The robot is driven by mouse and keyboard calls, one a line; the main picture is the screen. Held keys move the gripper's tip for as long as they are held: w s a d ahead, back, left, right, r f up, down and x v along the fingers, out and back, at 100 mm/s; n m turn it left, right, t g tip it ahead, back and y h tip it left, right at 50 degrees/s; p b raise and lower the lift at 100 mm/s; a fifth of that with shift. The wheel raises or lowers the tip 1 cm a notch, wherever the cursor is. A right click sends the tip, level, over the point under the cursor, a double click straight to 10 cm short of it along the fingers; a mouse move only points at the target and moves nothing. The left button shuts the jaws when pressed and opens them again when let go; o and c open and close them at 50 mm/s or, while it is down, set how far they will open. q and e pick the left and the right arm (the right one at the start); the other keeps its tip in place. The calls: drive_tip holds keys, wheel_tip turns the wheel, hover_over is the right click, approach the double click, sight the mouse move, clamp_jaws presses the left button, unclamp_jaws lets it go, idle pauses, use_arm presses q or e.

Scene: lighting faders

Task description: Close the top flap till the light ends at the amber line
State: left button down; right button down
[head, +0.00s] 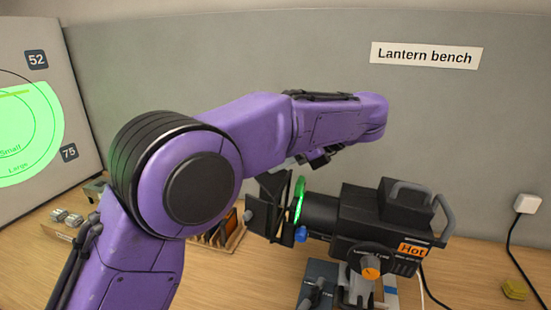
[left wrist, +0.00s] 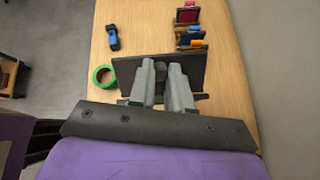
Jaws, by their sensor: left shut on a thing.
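The black lantern (head: 345,215) stands on the bench, pointing left, with a green ring at its front and black flaps (head: 272,190) ahead of it. My left gripper (left wrist: 162,66) is shut on a dark knob at the black top flap (left wrist: 193,68), seen in the left wrist view. In the head view my purple arm hides most of that grip. Green light (head: 40,125) falls on the board at the left. Its flat top edge lies slightly above the amber line (head: 14,93). My right gripper is not in view.
Small metal pieces (head: 68,217) lie at the bench's left. A "Hot" label (head: 412,250) marks the lantern's side. A yellow block (head: 514,289) lies at the right.

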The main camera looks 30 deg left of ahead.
use_arm(q)
drive_tip(key=shift+d+f+y, duration=0.1)
drive_tip(key=shift+d+y, duration=0.15)
drive_tip(key=shift+y, duration=0.25)
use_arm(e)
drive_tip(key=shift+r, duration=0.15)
use_arm(q)
drive_tip(key=c, duration=1.1)
unclamp_jaws()
drive_tip(key=shift+o, duration=0.2)
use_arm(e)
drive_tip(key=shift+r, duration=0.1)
